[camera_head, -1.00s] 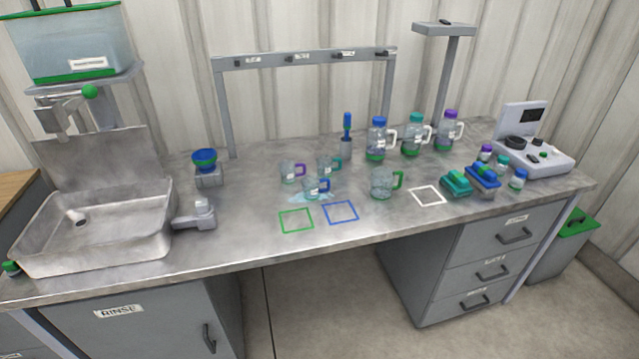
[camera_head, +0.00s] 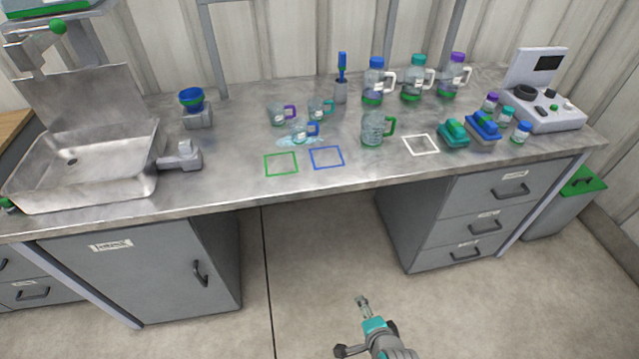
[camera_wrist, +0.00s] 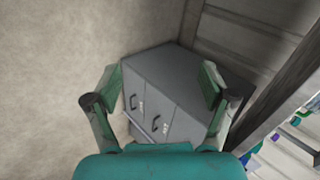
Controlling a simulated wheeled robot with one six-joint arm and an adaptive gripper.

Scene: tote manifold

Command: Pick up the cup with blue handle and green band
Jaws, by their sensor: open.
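A small clear cup with a blue handle (camera_head: 301,133) stands on the steel counter (camera_head: 225,180), at a light blue wet-looking patch behind the blue square outline. Its band is too small to make out clearly. Close behind it stand a cup with a purple handle (camera_head: 279,115) and one with a teal handle (camera_head: 319,109). My gripper (camera_head: 362,302) is low in front of the counter, over the floor and well away from the cups. In the wrist view my gripper (camera_wrist: 158,85) is open and empty, facing the grey drawer cabinet (camera_wrist: 175,75).
A larger mug with a green handle (camera_head: 373,130) stands right of the cups. Bottles (camera_head: 413,80) and a blue brush holder (camera_head: 341,90) stand behind. The sink (camera_head: 85,165) is at left. Green (camera_head: 281,175), blue (camera_head: 327,166) and white outlines on the counter are empty.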

